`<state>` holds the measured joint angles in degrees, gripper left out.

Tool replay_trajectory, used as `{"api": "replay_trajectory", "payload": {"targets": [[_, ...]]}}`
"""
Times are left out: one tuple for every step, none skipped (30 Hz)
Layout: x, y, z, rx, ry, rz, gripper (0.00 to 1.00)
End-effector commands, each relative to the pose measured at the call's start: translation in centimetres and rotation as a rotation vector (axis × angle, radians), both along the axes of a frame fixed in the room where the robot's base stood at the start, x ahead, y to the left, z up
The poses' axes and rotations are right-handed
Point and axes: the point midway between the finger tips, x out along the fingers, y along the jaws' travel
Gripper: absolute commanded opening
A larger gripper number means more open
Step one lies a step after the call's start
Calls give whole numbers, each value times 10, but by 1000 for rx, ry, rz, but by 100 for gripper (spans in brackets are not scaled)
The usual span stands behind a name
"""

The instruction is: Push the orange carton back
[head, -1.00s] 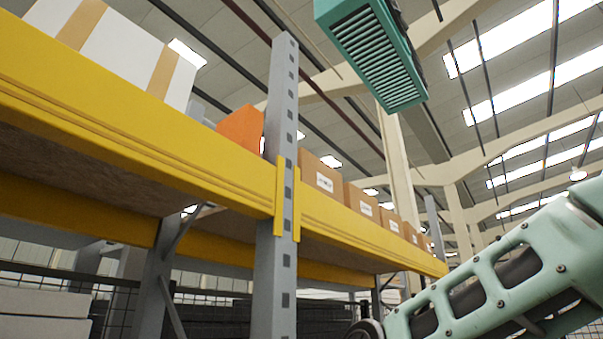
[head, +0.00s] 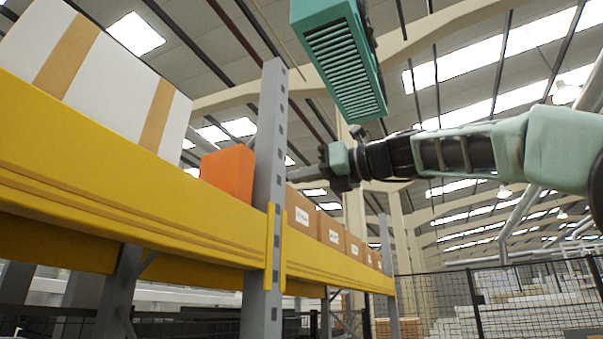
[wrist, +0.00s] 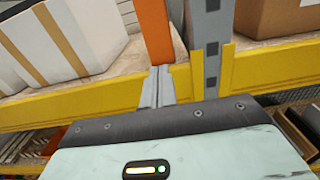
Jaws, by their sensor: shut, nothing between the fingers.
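The orange carton (head: 229,172) stands on the upper shelf, just left of the grey rack post, near the yellow beam's edge. In the wrist view the orange carton (wrist: 153,30) shows straight ahead of the fingers. My gripper (wrist: 158,72) is shut and empty, its fingertips close to the carton's lower front; I cannot tell whether they touch it. In the head view my gripper reaches in from the right at shelf height, and its fingertips (head: 300,174) are partly lost by the post.
The grey post (head: 266,180) stands right beside the carton. A big white carton with tan tape (head: 95,75) is to the left. Several brown cartons (head: 330,228) line the shelf to the right. The yellow beam (head: 130,190) runs along the shelf front.

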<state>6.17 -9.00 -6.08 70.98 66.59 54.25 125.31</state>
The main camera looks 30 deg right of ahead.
Motion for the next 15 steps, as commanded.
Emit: {"api": "replay_trajectory", "payload": {"targets": [[10, 7, 3, 0, 4, 3, 0], [15, 11, 3, 0, 4, 3, 0], [22, 16, 3, 1, 4, 3, 0], [27, 20, 3, 0, 5, 3, 0], [32, 24, 3, 1, 4, 3, 0], [39, 29, 3, 0, 4, 4, 0], [44, 32, 3, 0, 4, 4, 0], [49, 36, 3, -1, 4, 3, 0], [54, 40, 3, -1, 3, 3, 0], [59, 43, 3, 0, 4, 3, 0], [63, 46, 3, 0, 4, 2, 0], [68, 50, 3, -1, 3, 3, 0], [71, 52, 3, -2, 2, 2, 0], [74, 54, 3, -1, 2, 2, 0], [77, 57, 2, -2, 2, 3, 0]]}}
